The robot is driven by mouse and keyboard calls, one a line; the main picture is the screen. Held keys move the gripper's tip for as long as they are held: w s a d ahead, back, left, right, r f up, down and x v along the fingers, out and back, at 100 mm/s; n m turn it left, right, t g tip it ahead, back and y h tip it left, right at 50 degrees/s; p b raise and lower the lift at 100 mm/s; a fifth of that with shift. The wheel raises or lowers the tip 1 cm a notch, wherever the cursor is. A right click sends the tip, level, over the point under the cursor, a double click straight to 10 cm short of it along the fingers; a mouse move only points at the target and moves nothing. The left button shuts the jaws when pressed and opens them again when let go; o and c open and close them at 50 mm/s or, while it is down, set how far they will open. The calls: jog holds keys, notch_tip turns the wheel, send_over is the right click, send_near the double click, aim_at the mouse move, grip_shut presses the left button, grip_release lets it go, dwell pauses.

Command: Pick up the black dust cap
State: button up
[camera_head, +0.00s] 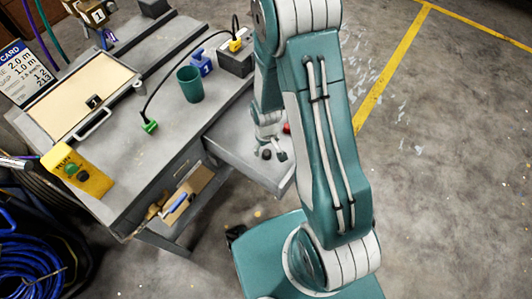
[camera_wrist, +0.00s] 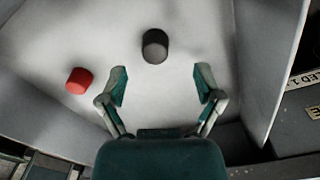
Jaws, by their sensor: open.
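The black dust cap (camera_wrist: 155,46) is a short dark cylinder in the grey tray (camera_wrist: 205,30) in the wrist view. My gripper (camera_wrist: 162,84) is open and empty, its two teal-and-grey fingers spread apart. The cap lies beyond the fingertips, a little left of the middle of the gap, and is not between the fingers. In the head view my gripper (camera_head: 272,153) hangs low over the grey tray (camera_head: 225,136). I cannot clearly tell the black cap from the dark fingertips there.
A red cap (camera_wrist: 79,80) lies in the tray left of my gripper. It shows partly behind my arm in the head view (camera_head: 287,128). The tray's raised right wall (camera_wrist: 272,70) is close by.

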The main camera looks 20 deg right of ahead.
aim_at(267, 152)
jog(key=f, duration=0.4)
jog(key=shift+w+d+f, duration=0.3)
jog(key=shift+w+f, duration=0.1)
jog(key=c, duration=0.8)
